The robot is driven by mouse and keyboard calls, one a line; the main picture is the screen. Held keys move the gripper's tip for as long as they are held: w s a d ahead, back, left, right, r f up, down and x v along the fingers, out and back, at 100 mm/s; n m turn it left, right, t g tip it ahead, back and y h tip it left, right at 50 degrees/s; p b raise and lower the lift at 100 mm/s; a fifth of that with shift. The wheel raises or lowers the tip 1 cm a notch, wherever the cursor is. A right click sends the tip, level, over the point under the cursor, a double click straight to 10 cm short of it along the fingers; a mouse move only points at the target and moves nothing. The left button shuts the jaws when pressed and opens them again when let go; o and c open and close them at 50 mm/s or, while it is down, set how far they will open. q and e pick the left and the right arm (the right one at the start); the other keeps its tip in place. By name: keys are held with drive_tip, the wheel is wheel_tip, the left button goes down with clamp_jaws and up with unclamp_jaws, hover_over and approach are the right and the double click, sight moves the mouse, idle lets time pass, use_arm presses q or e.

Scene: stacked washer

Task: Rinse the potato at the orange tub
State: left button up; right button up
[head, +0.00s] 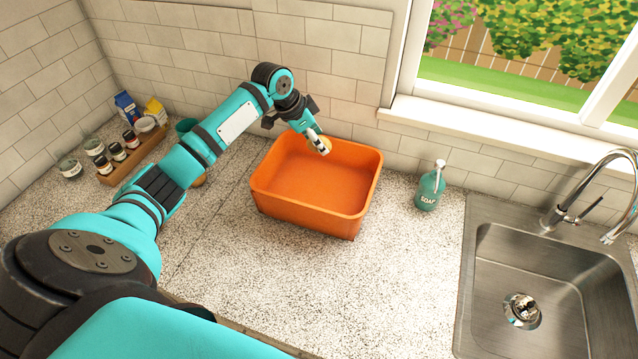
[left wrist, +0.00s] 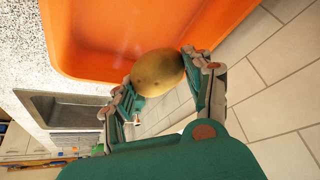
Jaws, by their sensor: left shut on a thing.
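The orange tub (head: 312,215) stands on the speckled counter against the tiled wall. It looks empty inside in the head view. My left gripper (head: 321,146) is at the tub's back rim. In the left wrist view my left gripper (left wrist: 160,88) is shut on the potato (left wrist: 158,72), which is yellow-brown and sits between both fingers. The tub (left wrist: 110,35) shows right behind the potato there. In the head view the potato is mostly hidden by the gripper. I cannot tell whether the potato touches the tub. My right gripper is in neither view.
A green soap bottle (head: 430,187) stands right of the tub. A steel sink (head: 482,262) with a faucet (head: 560,215) is farther right. A wooden rack (head: 133,160) with several jars is at the left. The counter in front of the tub is clear.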

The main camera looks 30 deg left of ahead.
sight(324, 138)
use_arm(q)
drive_tip(key=shift+r, duration=0.15)
idle(0.3)
drive_tip(key=shift+r, duration=1.9)
